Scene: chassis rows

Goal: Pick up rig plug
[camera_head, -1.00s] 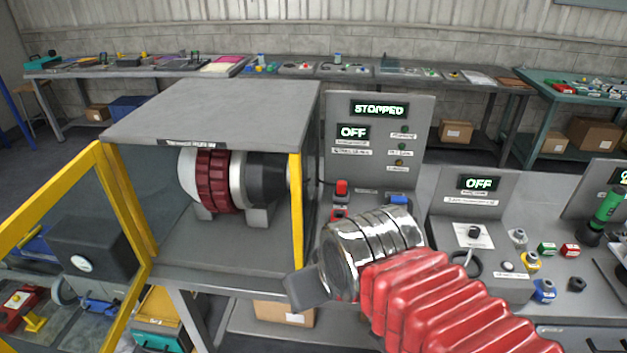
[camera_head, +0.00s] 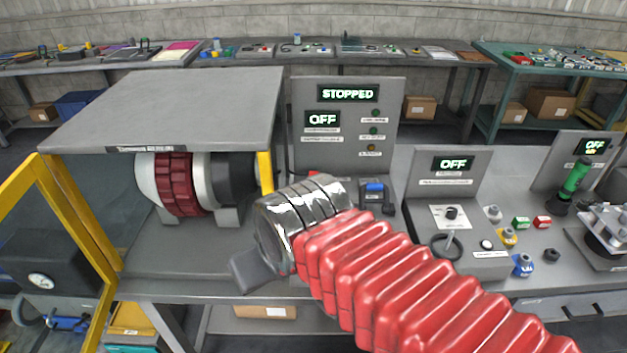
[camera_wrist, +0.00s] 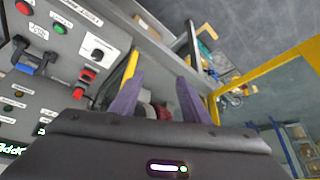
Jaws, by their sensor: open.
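I cannot tell which one is the rig plug. My gripper (camera_wrist: 158,79) is open and empty, its two fingers apart in the wrist view. In the head view only a dark finger (camera_head: 250,272) shows, in front of the bench edge, apart from both connectors.
A grey test enclosure (camera_head: 160,110) with a red-ringed motor (camera_head: 180,184) stands left, its yellow-framed door (camera_head: 90,215) open. A second panel marked OFF (camera_head: 452,185) stands right. Several small parts lie further right on the bench. A cardboard box (camera_head: 265,312) sits below.

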